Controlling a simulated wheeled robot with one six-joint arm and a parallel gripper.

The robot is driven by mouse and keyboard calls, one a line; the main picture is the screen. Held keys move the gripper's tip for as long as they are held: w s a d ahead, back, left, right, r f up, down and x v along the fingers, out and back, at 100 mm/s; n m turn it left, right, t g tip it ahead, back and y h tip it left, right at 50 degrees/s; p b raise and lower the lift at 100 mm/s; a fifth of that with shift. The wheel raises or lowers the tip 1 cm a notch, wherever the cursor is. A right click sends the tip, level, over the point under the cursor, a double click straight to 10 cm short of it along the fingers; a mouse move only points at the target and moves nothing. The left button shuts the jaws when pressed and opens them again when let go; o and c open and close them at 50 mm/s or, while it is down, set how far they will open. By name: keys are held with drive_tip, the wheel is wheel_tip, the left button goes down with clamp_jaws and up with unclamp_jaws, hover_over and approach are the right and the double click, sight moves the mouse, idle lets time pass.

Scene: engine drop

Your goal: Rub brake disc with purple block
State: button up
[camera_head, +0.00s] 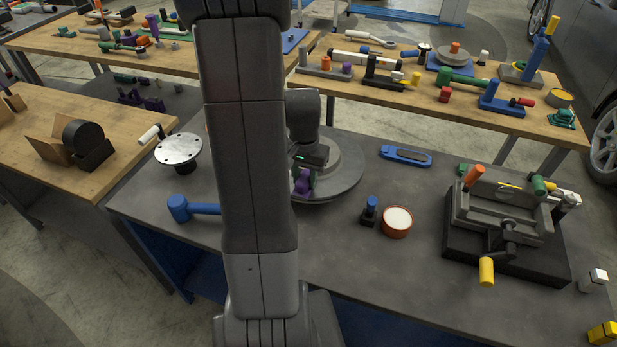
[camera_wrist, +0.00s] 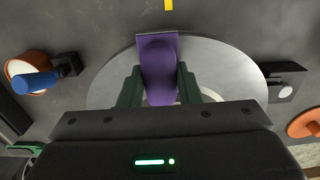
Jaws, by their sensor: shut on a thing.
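The brake disc (camera_head: 345,175) is a large grey round plate lying on the dark workbench, partly hidden behind my arm in the head view. It also shows in the wrist view (camera_wrist: 225,72) as a pale disc under the fingers. The purple block (camera_wrist: 158,62) is between my gripper's two green fingers (camera_wrist: 160,88). My gripper (camera_head: 308,170) is shut on the block, over the left part of the disc in the head view. The block (camera_head: 302,184) is at or just above the disc's face; I cannot tell whether it touches.
A blue-handled tool (camera_head: 369,210) and a round orange-brown tin (camera_head: 397,222) stand right of the disc. A blue device (camera_head: 405,155) lies behind them. A vise (camera_head: 505,220) fills the bench's right side. A blue hammer (camera_head: 185,208) and a holed metal plate (camera_head: 178,150) are at left.

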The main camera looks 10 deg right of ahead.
drive_tip(key=shift+w+a+f, duration=0.1)
drive_tip(key=shift+w+a, duration=0.35)
drive_tip(key=shift+a, duration=0.3)
drive_tip(key=shift+s+d+f, duration=0.1)
drive_tip(key=shift+s+d, duration=0.45)
drive_tip(key=shift+d, duration=0.25)
drive_tip(key=shift+s+d, duration=0.55)
drive_tip(key=shift+d, duration=0.2)
drive_tip(key=shift+w+a, duration=0.55)
drive_tip(key=shift+a, duration=0.2)
drive_tip(key=shift+w+a, duration=0.5)
drive_tip(key=shift+a, duration=0.25)
